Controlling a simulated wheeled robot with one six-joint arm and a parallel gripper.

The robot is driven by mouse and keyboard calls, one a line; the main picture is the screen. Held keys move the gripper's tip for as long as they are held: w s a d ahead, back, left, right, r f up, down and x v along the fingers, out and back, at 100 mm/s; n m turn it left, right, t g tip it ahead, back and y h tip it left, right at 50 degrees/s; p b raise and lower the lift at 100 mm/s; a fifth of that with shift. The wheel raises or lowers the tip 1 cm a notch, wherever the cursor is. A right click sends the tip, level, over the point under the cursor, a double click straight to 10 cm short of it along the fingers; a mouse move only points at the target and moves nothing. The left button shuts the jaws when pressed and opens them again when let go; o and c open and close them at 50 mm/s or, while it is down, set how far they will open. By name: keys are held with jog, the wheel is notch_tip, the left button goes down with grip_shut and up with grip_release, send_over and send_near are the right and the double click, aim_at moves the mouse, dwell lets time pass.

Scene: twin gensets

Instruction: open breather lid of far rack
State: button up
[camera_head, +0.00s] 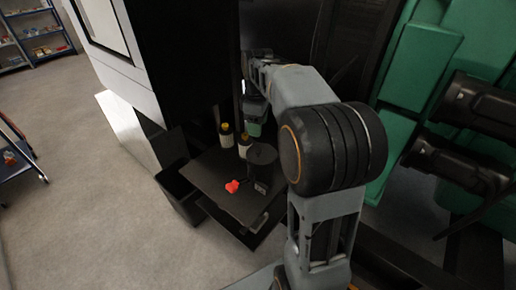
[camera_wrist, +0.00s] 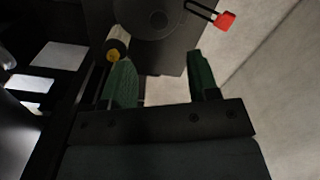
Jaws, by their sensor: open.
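A black round canister (camera_head: 262,158) stands on a dark low rack (camera_head: 212,178). Its round top may be the breather lid, but I cannot tell for sure. In the wrist view a dark round shape (camera_wrist: 158,20) shows faintly on the dark surface, beyond my fingers. My gripper (camera_head: 255,128) is above and behind the canister in the head view, partly hidden by my arm. In the wrist view my gripper (camera_wrist: 163,82) has its two green fingers apart with nothing between them.
Two bottles with yellow caps stand on the rack, one (camera_head: 226,137) left of the other (camera_head: 244,147). A red padlock (camera_head: 232,186) lies near the rack's front; it also shows in the wrist view (camera_wrist: 224,20). Green machinery (camera_head: 425,60) is at right.

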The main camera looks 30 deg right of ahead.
aim_at(258, 149)
notch_tip(258, 149, down, 10)
jog(key=shift+r, duration=0.1)
dwell(0.4)
jog(key=shift+c, duration=0.5)
grip_shut()
